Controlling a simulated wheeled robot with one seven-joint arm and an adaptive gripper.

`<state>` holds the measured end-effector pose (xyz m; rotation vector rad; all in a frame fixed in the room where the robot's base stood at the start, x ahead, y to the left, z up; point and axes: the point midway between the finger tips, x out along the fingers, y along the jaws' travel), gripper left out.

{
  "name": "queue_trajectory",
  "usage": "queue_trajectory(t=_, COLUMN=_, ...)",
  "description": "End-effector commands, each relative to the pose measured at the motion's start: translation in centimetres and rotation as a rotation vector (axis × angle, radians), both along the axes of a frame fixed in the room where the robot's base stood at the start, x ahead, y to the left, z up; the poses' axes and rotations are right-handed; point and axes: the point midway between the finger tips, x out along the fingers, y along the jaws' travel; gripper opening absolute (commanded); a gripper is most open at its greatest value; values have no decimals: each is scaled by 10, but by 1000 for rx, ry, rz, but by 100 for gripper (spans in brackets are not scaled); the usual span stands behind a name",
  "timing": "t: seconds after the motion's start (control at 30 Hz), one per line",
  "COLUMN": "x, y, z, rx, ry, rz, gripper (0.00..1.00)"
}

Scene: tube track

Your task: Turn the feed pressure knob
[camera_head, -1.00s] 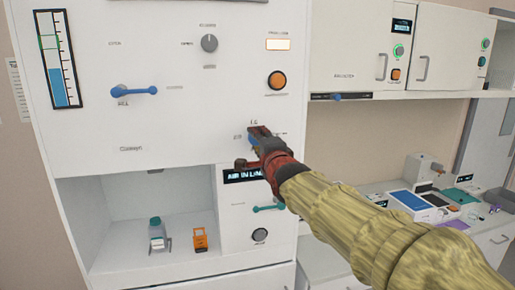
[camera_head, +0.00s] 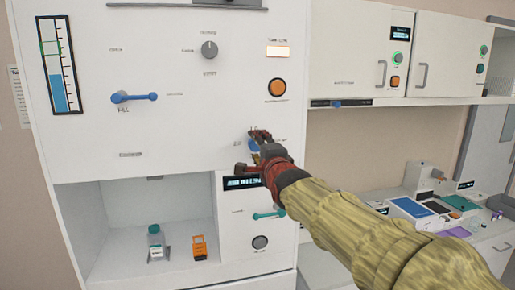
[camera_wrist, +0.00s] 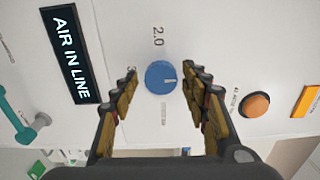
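A round blue knob (camera_wrist: 160,77) with a white pointer mark sits on the white panel in the wrist view, beside the printed "2.0". The small print near it is too blurred to read. My gripper (camera_wrist: 158,82) is open, with one finger on each side of the knob and visible gaps between. In the head view my gripper (camera_head: 260,136) is at the panel front, and the blue knob (camera_head: 253,145) is partly hidden behind its fingers.
An "AIR IN LINE" display (camera_wrist: 70,53) and an orange button (camera_wrist: 255,104) flank the knob. The panel also has a blue lever (camera_head: 134,97), a grey knob (camera_head: 209,49), a teal lever (camera_head: 268,215) and a level gauge (camera_head: 57,62). A bottle (camera_head: 156,240) stands in the open bay.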

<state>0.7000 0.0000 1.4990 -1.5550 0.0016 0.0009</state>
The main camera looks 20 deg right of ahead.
Motion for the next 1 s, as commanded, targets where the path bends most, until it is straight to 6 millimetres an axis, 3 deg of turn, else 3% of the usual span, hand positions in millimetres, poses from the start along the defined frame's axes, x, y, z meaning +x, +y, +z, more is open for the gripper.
queue_trajectory(t=0.47, x=-8, y=0, z=2, rx=-1, ry=-3, rz=0, gripper=51)
queue_trajectory(t=1.0, x=-98, y=0, z=1, rx=0, ry=-3, rz=0, gripper=51)
